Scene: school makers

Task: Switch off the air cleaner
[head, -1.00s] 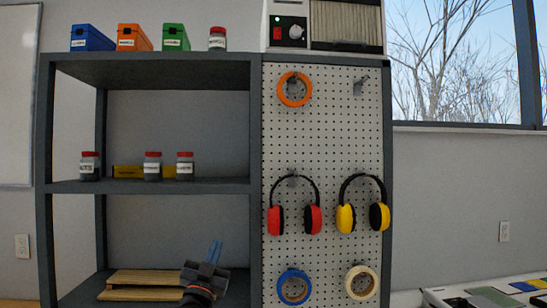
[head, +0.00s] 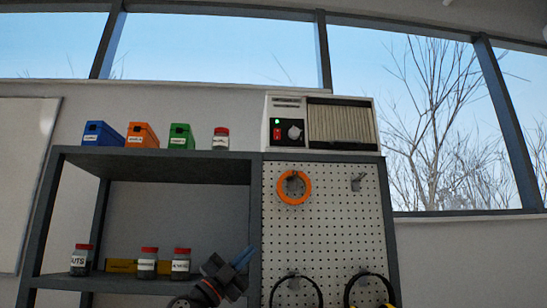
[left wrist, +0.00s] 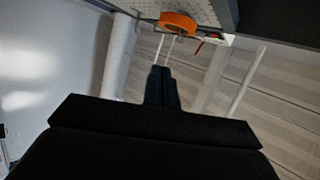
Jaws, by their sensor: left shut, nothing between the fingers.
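The air cleaner (head: 322,123) is a white box with a tan grille, standing on top of the shelf unit above the pegboard. My left gripper (head: 250,252) is shut and empty, with blue fingertips, in front of the shelf well below and left of the air cleaner. In the left wrist view its dark fingers (left wrist: 161,75) show together. My right gripper is not in view.
An orange tape roll (head: 294,188) hangs on the pegboard (head: 330,230) below the air cleaner, beside an empty hook (head: 358,182). Blue (head: 102,134), orange (head: 141,135) and green (head: 181,136) boxes and a jar (head: 221,138) stand on the top shelf. Earmuffs hang lower.

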